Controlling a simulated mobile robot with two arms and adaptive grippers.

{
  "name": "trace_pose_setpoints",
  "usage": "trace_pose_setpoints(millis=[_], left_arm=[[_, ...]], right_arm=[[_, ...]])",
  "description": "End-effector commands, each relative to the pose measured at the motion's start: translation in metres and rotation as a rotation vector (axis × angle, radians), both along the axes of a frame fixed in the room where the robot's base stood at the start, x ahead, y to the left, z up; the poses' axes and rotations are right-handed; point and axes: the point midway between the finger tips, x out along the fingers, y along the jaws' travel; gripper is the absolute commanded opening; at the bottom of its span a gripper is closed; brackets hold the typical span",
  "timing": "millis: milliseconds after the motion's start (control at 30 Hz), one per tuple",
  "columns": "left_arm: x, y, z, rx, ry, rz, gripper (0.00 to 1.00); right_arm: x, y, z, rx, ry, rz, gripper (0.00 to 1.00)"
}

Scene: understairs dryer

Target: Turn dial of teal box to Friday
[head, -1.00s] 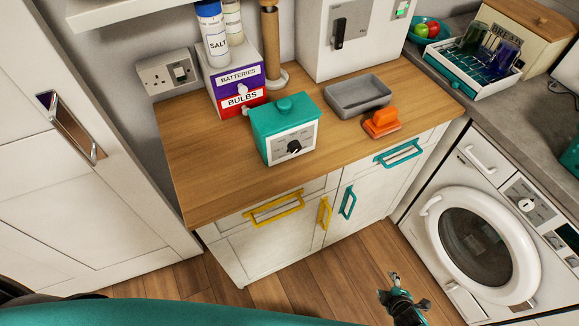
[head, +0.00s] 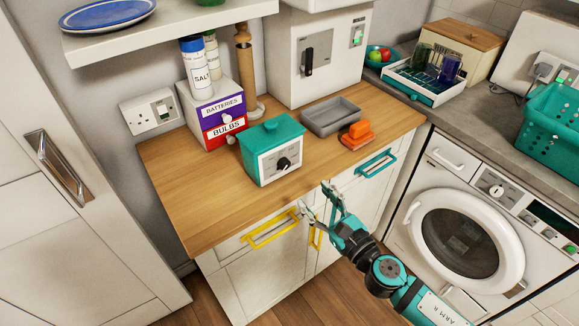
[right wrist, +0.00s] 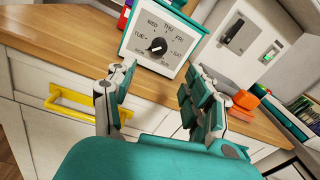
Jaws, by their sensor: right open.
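The teal box (head: 270,129) stands on the wooden counter, with a white front panel and a black dial (head: 283,163). In the right wrist view the dial (right wrist: 157,45) sits among day labels, with TUE, WED, THU, FRI and SAT legible around its left, top and right. I cannot tell for sure which day its pointer marks. My right gripper (head: 320,200) is open and empty, in front of the counter edge, below and a little right of the dial, not touching the box. In the right wrist view its two fingers (right wrist: 158,82) are spread below the dial. My left gripper is not in view.
A grey tray (head: 331,117) and an orange object (head: 357,135) stand right of the box. A drawer box (head: 213,105) labelled batteries and bulbs stands behind left. A yellow handle (head: 270,232) sticks out below the counter. The counter's front left is clear.

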Motion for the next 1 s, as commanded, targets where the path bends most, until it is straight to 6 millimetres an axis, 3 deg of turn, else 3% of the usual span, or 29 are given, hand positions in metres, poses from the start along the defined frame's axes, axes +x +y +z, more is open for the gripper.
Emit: trace_pose_setpoints(millis=[200, 500, 967, 1000], left_arm=[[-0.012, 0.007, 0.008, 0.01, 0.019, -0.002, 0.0], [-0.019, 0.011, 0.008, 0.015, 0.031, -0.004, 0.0], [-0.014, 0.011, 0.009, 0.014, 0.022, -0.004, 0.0], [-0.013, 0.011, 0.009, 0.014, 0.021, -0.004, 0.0]], right_arm=[[0.043, 0.027, 0.002, 0.004, 0.0, -0.002, 0.52], [0.086, 0.055, 0.0, 0.003, 0.001, -0.002, 0.52], [0.096, 0.062, -0.001, 0.003, 0.003, -0.001, 0.52], [0.096, 0.062, -0.001, 0.003, 0.003, -0.001, 0.48]])
